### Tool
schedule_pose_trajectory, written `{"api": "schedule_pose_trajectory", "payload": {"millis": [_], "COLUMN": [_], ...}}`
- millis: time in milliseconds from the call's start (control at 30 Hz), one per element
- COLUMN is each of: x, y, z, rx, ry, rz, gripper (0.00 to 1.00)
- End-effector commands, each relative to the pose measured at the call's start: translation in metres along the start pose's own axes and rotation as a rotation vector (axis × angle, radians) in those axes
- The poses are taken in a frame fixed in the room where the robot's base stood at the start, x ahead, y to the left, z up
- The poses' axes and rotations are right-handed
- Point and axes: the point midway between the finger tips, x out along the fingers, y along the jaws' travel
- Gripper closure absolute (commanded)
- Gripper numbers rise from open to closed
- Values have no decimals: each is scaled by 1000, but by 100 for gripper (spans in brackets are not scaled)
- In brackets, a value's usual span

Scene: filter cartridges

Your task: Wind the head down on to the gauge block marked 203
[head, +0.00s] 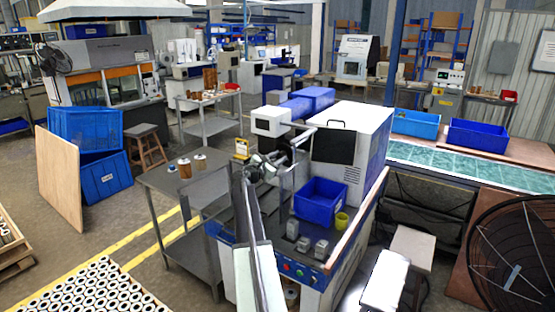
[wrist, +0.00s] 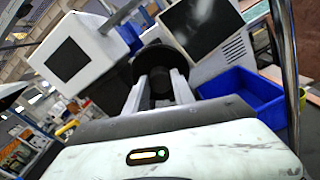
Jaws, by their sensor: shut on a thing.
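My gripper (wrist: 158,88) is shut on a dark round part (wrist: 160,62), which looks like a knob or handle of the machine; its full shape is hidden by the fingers. In the head view my gripper (head: 268,168) is beside the machine's metal posts, below a white box with a dark screen (head: 271,122). Several small grey blocks stand on the machine's front ledge: one at the back (head: 292,229), one in the middle (head: 304,244) and one at the right (head: 321,248). Their markings are too small to read. I cannot make out the head's height above any block.
A grey table (head: 160,183) with small cartridges is at the left. A fan (head: 515,250) stands front right.

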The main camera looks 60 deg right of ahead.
Motion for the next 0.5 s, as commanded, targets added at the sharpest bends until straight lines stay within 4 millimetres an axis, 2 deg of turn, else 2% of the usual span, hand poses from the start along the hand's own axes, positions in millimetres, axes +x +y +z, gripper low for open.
{"api": "schedule_pose_trajectory", "payload": {"millis": [500], "x": [2], "y": [0], "z": [2], "rx": [464], "ry": [6], "rz": [3], "gripper": [100]}}
